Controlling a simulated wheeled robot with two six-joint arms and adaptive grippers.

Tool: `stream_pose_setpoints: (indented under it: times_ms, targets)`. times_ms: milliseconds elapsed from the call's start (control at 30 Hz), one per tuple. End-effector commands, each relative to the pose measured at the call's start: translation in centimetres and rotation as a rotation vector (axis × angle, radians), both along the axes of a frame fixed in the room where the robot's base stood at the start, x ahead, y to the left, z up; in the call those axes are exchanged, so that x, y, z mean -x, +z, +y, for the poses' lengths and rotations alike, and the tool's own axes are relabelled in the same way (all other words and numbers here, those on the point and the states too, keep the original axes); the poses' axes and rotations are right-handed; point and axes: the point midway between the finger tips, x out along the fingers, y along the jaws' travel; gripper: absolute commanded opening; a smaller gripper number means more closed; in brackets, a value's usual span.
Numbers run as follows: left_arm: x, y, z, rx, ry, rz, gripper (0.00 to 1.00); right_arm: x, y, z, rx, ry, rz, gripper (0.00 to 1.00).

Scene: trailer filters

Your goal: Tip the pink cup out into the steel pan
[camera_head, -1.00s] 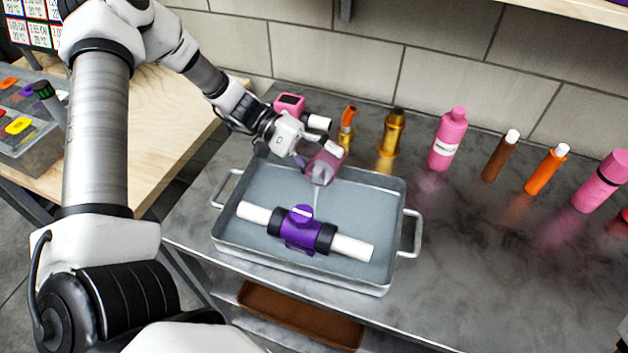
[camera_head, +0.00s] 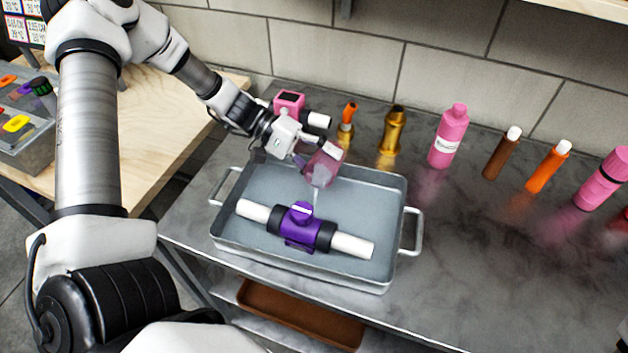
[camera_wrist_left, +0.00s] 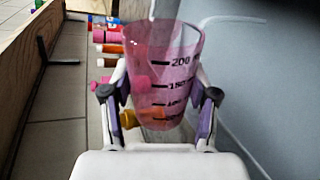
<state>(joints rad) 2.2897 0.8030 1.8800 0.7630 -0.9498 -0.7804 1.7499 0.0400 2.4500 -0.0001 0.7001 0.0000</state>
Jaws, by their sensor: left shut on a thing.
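The translucent pink cup (camera_head: 322,170) is held in my left gripper (camera_head: 311,156) above the back part of the steel pan (camera_head: 222,230). The cup is tilted with its mouth downward, and a thin pale stream falls from it towards the pan. In the left wrist view the cup (camera_wrist_left: 165,70) shows dark volume marks, and the fingers of my left gripper (camera_wrist_left: 158,105) are closed on both its sides. A purple pipe fitting (camera_head: 300,232) with white pipe ends lies in the pan below. My right gripper does not show.
Behind the pan stand a pink device (camera_head: 289,102), a small orange-topped bottle (camera_head: 347,125) and a gold bottle (camera_head: 392,132). A pink bottle (camera_head: 449,137) and several other bottles stand right. A brown tray (camera_head: 300,313) lies below.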

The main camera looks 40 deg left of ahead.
Motion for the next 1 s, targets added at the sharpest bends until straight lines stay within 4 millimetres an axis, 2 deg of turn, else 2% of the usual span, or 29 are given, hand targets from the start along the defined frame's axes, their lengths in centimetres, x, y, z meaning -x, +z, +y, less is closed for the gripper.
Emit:
stream_pose_setpoints:
  times_ms: [1000]
  targets:
    - [0.69,-0.20,-0.18,-0.026,0.001,-0.094,0.17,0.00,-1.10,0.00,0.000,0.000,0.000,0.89]
